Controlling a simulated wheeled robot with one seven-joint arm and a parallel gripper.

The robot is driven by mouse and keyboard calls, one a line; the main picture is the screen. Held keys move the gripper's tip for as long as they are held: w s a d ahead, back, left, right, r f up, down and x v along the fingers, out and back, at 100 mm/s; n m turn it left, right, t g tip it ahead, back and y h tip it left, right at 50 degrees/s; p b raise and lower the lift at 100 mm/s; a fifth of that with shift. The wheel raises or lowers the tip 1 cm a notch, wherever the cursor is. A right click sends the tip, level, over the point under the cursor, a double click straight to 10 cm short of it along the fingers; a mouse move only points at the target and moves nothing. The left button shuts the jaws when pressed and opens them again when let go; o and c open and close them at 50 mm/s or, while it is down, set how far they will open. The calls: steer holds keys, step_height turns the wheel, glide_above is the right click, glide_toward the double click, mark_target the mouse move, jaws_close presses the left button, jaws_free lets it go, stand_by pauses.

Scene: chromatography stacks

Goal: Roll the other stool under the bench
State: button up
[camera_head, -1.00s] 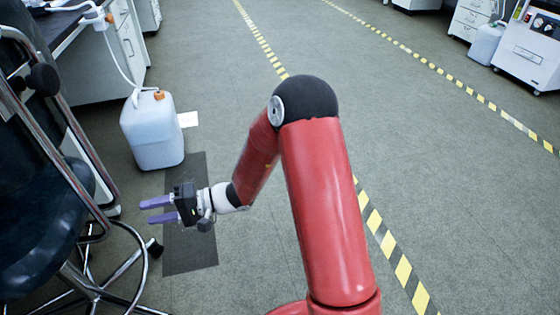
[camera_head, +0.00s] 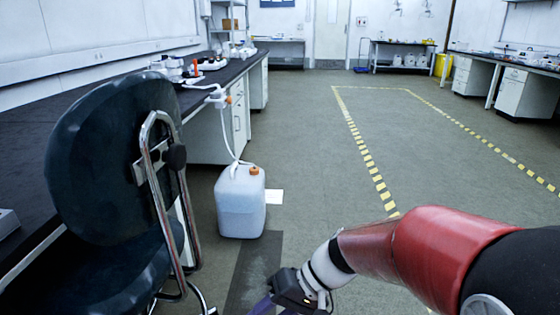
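A dark stool (camera_head: 95,170) with a high backrest and chrome frame stands at the left, beside the black bench top (camera_head: 40,200). Its lower legs are cut off by the bottom edge. My gripper (camera_head: 272,308) is low in the picture, to the right of the stool and apart from it. Only the base of its purple fingers shows, so their tips and the gap between them are hidden. No second stool is in view.
A white jug (camera_head: 240,203) with an orange cap and a tube stands on the floor by the bench cabinet (camera_head: 208,135). A dark mat (camera_head: 257,258) lies in front of it. The floor aisle (camera_head: 300,150) is clear. Yellow striped tape (camera_head: 370,160) marks the floor.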

steer(key=s+d+r+m+t+h+p, duration=0.1)
steer(key=s+d+r+t+h, duration=0.2)
steer(key=d, duration=0.5)
steer(key=s+d+r+m+t+h+p, duration=0.1)
steer(key=s+d+r+t+h, duration=0.3)
steer(key=d+r, duration=0.3)
steer(key=shift+s+d+r+m+h, duration=0.2)
steer(key=shift+d+m+h, duration=0.2)
steer(key=shift+d+h, duration=0.65)
steer(key=shift+d, duration=0.15)
